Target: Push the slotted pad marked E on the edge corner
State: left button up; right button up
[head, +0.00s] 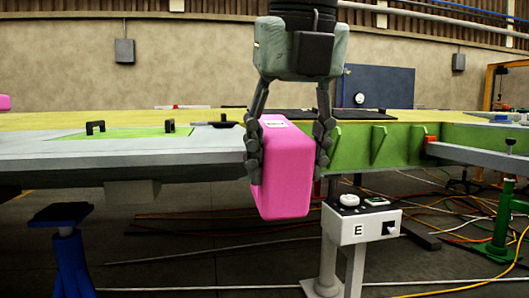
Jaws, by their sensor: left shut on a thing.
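My left gripper (287,160) comes down from the top middle, with its fingers shut on the two sides of a pink block-like pad (286,185). The pad is roughly upright and has a small white label on top, too small to read. Its slot is not visible. The pad is in front of the wing panel's edge (200,165), where the grey skin meets the green ribbed side. The pad hides this corner, and I cannot tell whether it touches it. My right gripper is not in view.
A white control box marked E (361,224) stands on posts just below right of the pad. A blue support stand (62,240) is at lower left. A grey beam on a green stand (499,200) is at right. Cables lie on the floor.

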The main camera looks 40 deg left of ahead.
aim_at(278, 127)
pick_arm(q)
jog(key=shift+w+a+r+h+p, duration=0.3)
jog(key=shift+w+a+r+p, duration=0.15)
jog(key=shift+p, duration=0.4)
jog(key=shift+w+a+r+g+h+p, duration=0.1)
jog(key=shift+w+a+g+h+p, duration=0.15)
jog(key=shift+w+a+g+p, duration=0.3)
jog(key=shift+w+a+r+g+h+p, duration=0.15)
jog(key=shift+w+a+h+p, duration=0.2)
jog(key=shift+p, duration=0.4)
jog(key=shift+s+a+f, duration=0.1)
jog(key=shift+s+f, duration=0.05)
jog(key=shift+w+a+f+p, duration=0.1)
jog(key=shift+w+a+p, duration=0.35)
jog(key=shift+w+a, duration=0.75)
jog(key=shift+w+a+f+p, duration=0.1)
jog(key=shift+w+a+p, duration=0.3)
jog(key=shift+w+a, duration=0.75)
jog(key=shift+s+a, duration=0.15)
jog(key=shift+a, duration=0.05)
jog(key=o, duration=1.1)
jog(key=shift+a, duration=0.1)
jog(key=shift+o, duration=0.6)
